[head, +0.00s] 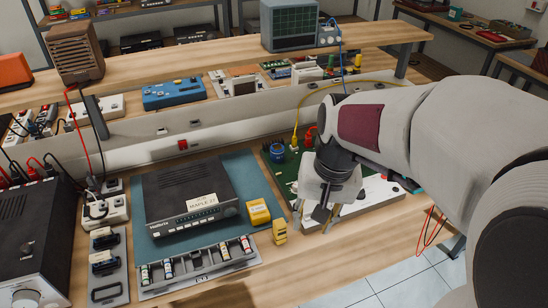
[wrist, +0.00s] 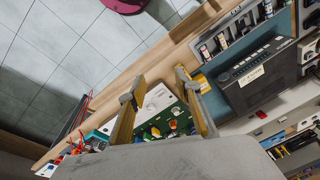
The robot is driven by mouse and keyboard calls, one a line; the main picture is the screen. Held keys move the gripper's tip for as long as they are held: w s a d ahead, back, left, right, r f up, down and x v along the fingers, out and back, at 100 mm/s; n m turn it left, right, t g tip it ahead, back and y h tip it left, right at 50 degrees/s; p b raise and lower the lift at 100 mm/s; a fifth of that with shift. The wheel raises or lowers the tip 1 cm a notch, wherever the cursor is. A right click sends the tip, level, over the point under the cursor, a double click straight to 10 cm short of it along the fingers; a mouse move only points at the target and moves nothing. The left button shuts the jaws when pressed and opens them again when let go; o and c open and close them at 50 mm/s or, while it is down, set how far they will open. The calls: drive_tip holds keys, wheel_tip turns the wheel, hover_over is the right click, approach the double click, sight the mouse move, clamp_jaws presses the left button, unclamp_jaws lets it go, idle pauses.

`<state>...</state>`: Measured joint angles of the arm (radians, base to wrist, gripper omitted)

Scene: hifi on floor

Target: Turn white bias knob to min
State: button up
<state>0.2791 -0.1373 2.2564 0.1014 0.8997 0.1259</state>
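A board with a white panel (head: 372,194) and a green circuit section (head: 283,168) lies on the bench, partly hidden under my gripper (head: 313,218). In the wrist view the white panel (wrist: 158,97) and green section (wrist: 160,126) show between and below the fingers of my gripper (wrist: 156,88). The fingers are spread apart with nothing between them, above the board's front area. Small parts sit on the board, including a blue round part (head: 277,152) and red parts. I cannot pick out the white bias knob with certainty; it is too small or hidden.
A black unit (head: 180,190) lies on a teal mat (head: 255,190) to the left. Yellow blocks (head: 258,212) stand close to my gripper. A tray of small cylinders (head: 195,275) is at the front. Yellow and red cables run behind the board. A raised shelf (head: 215,62) crosses the back.

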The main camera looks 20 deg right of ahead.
drive_tip(key=w+d+f+m, duration=0.2)
drive_tip(key=w+f+m, duration=0.1)
drive_tip(key=w+m, duration=0.2)
drive_tip(key=w+d+f+m+t+y, duration=0.1)
drive_tip(key=w+d+f+m, duration=0.2)
drive_tip(key=w+m, duration=0.3)
drive_tip(key=w+d+f+m, duration=0.3)
drive_tip(key=w+f+m, duration=0.1)
drive_tip(key=w+m, duration=0.2)
drive_tip(key=shift+m, duration=0.5)
drive_tip(key=shift+w+d+r+m+t, duration=0.3)
drive_tip(key=shift+w+m, duration=0.5)
drive_tip(key=shift+m, duration=0.75)
drive_tip(key=shift+w+d+r+m+t, duration=0.25)
drive_tip(key=shift+w+m, duration=0.5)
drive_tip(key=shift+m, duration=0.75)
drive_tip(key=shift+w+d+r+m+t, duration=0.15)
drive_tip(key=shift+w+d+m+t, duration=0.15)
drive_tip(key=shift+w+m, duration=0.9)
drive_tip(key=shift+s+m, duration=0.35)
drive_tip(key=shift+s, duration=0.05)
